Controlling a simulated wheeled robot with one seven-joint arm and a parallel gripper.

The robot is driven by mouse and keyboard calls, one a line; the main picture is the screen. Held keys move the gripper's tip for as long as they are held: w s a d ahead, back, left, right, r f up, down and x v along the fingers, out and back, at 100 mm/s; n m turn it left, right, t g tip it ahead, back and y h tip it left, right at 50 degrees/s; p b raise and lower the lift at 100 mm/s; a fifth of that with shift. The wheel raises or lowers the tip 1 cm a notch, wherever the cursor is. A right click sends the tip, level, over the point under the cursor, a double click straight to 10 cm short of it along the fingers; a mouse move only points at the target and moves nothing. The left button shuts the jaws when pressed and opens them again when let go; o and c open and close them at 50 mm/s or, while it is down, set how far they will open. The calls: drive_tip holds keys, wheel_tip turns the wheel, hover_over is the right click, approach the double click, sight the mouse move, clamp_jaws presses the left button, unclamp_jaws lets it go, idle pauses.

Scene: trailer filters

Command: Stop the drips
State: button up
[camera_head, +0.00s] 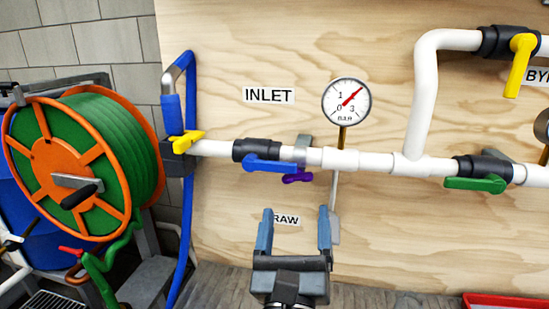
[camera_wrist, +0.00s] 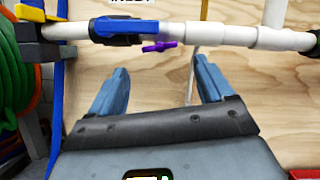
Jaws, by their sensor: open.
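A white pipe (camera_head: 343,158) runs across the wooden panel. A blue-handled valve (camera_head: 270,165) sits on it under the INLET label, handle nearly along the pipe. A small purple handle (camera_head: 297,177) hangs just right of it, above the RAW label; it also shows in the wrist view (camera_wrist: 160,46). A green-handled valve (camera_head: 476,184) is on the pipe at right. A yellow handle (camera_head: 188,138) sits at the pipe's left end. My gripper (camera_head: 295,228) is open and empty, below the purple handle and apart from the pipe. No drops are clearly visible.
A pressure gauge (camera_head: 347,100) stands above the pipe. A yellow bypass handle (camera_head: 521,60) points down at upper right. A green hose reel (camera_head: 85,165) fills the left. A red tray (camera_head: 505,301) is at lower right.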

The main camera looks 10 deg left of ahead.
sight(298, 177)
drive_tip(key=p+x, duration=0.1)
drive_tip(key=x, duration=0.6)
drive_tip(key=shift+w, duration=0.35)
drive_tip(key=shift+r, duration=0.2)
drive_tip(key=c, duration=1)
drive_tip(key=shift+a+f+b, duration=0.1)
drive_tip(key=shift+b, duration=0.2)
drive_tip(key=shift+c, duration=0.2)
